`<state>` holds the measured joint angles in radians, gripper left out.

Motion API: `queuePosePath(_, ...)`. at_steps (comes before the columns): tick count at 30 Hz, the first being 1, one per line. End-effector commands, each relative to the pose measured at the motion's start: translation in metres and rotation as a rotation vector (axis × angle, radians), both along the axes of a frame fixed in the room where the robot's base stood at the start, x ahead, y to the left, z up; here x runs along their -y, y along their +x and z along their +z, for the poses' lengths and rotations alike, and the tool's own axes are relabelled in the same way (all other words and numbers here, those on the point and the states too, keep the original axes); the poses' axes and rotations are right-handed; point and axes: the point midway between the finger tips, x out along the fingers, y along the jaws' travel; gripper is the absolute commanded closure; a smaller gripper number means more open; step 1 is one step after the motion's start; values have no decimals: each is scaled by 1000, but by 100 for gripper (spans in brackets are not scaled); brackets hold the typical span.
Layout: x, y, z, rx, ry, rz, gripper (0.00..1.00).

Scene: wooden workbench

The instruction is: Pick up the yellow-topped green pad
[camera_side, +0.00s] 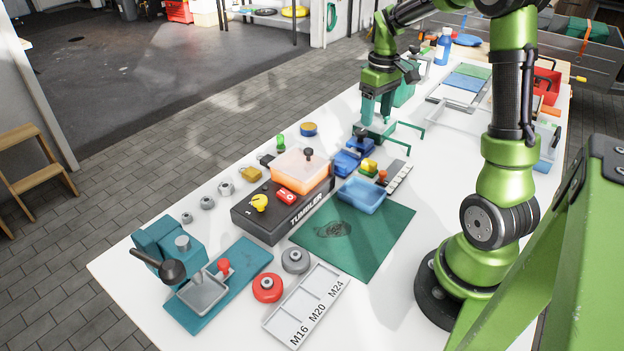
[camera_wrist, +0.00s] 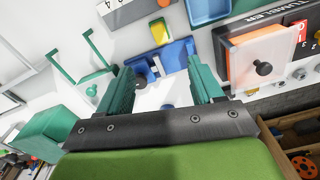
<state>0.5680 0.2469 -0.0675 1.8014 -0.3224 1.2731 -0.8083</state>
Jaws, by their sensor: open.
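The yellow-topped green pad (camera_side: 369,164) is a small block on the white bench, between the blue vise-like tool and the blue tray. In the wrist view the pad (camera_wrist: 159,32) shows its yellow top with a green edge, beyond the blue tool. My gripper (camera_side: 377,121) is open and empty, above the bench by the teal wire frame, farther back than the pad. In the wrist view its two teal fingers (camera_wrist: 158,80) stand apart, with the blue tool showing in and beyond the gap.
The blue vise-like tool (camera_side: 345,161) lies between my gripper and the pad. A blue tray (camera_side: 361,195) and a numbered grey strip (camera_side: 399,176) flank the pad. The teal wire frame (camera_side: 407,128) rises near my fingers. A tumbler box (camera_side: 268,229) stands left of the tray.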

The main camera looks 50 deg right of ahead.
Motion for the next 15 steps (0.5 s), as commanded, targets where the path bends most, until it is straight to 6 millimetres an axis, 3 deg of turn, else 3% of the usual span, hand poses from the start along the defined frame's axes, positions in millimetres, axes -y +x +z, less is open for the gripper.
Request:
queuePosePath(4, 6, 4, 10, -12, -10, 138, 34)
queuePosePath(8, 4, 2, 3, -21, -2, 182, 34)
queuePosePath(15, 3, 1, -46, -22, 1, 184, 34)
